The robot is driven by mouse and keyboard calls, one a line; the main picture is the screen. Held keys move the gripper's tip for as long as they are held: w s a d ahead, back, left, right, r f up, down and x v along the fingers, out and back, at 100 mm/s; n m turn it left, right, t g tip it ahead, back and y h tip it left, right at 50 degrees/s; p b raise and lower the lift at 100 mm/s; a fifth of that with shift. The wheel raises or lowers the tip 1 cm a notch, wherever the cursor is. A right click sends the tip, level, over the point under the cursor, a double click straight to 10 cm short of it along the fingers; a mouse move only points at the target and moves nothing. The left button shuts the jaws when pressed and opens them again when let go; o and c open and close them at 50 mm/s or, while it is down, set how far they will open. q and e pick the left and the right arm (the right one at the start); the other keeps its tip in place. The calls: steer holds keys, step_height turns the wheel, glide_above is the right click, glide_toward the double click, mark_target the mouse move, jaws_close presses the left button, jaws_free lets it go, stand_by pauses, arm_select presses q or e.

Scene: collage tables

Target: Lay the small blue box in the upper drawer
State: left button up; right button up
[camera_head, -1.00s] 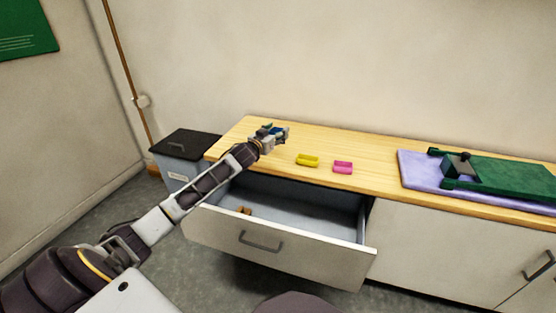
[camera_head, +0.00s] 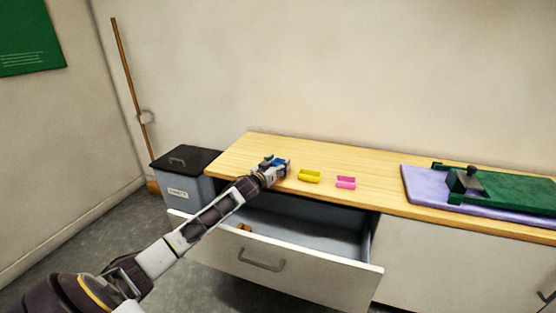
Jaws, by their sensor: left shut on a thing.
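My left gripper (camera_head: 281,167) is over the left part of the wooden counter, near its front edge. It is shut on the small blue box (camera_head: 268,161), which is mostly hidden by the fingers. The upper drawer (camera_head: 310,232) is pulled open below the counter, to the right of and below the gripper. A small orange-brown item (camera_head: 244,227) lies in its left part. My left forearm crosses over the drawer's left end. My right gripper is not in view.
A yellow box (camera_head: 310,176) and a pink box (camera_head: 346,182) sit on the counter (camera_head: 385,170) right of the gripper. A green device (camera_head: 500,190) on a purple mat (camera_head: 422,190) is at the right. A lidded grey bin (camera_head: 183,185) stands left of the counter.

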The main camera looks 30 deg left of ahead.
arm_select(q)
steer(key=shift+f, duration=1)
steer(key=shift+f, duration=0.15)
steer(key=o, duration=0.7)
steer(key=shift+b, duration=0.5)
